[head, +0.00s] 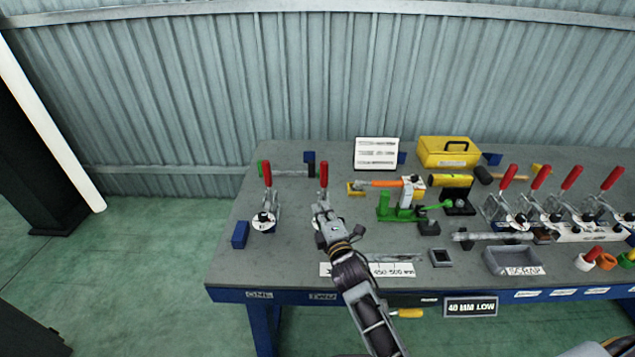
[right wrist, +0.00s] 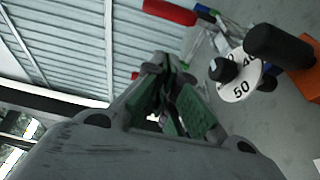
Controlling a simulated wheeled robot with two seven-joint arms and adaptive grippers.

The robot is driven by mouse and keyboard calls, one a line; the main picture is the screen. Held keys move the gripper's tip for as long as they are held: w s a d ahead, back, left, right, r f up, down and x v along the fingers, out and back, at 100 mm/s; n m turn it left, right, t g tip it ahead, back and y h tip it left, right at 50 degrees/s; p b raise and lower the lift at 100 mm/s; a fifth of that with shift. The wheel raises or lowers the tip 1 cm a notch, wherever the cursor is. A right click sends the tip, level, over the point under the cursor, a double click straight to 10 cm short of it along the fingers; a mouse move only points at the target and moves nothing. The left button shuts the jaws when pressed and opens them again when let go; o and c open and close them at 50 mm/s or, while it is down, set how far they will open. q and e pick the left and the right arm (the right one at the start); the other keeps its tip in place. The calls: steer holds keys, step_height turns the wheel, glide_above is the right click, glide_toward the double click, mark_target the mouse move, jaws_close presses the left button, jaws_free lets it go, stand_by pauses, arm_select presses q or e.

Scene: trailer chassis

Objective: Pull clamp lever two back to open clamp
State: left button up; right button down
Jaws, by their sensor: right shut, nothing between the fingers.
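Clamp lever two (head: 324,174) has a red grip and stands upright in the head view, behind the label TWO (head: 322,296) on the bench edge. My right gripper (head: 322,208) is just in front of and below this grip, hiding much of the clamp's base. In the right wrist view the gripper (right wrist: 165,65) has its green-padded fingers together with nothing between them. A red grip (right wrist: 170,11) shows beyond the fingers, apart from them in that picture. A white dial marked 50 (right wrist: 240,84) lies to the right. My left gripper is not in view.
Clamp one, with a red lever (head: 267,173) upright, stands to the left beside a blue block (head: 240,235). A green fixture (head: 400,208), a yellow toolbox (head: 448,151) and several red-levered clamps (head: 541,177) stand to the right. A ruler strip (head: 393,269) lies near the front edge.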

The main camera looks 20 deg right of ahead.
mark_target(324, 184)
steer(key=shift+w, duration=1.35)
steer(key=shift+w+a, duration=0.1)
steer(key=shift+w, duration=0.95)
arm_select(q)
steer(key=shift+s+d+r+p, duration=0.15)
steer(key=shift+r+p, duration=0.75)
arm_select(e)
steer(key=shift+w+d, duration=0.45)
steer(key=shift+w, duration=0.9)
steer(key=shift+w+d, duration=0.4)
steer(key=shift+w, duration=1)
steer(key=shift+w+d, duration=0.45)
steer(key=shift+w, duration=0.9)
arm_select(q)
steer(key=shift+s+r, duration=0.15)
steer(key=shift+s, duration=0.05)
arm_select(e)
steer(key=shift+w+r, duration=0.1)
steer(key=shift+w, duration=0.1)
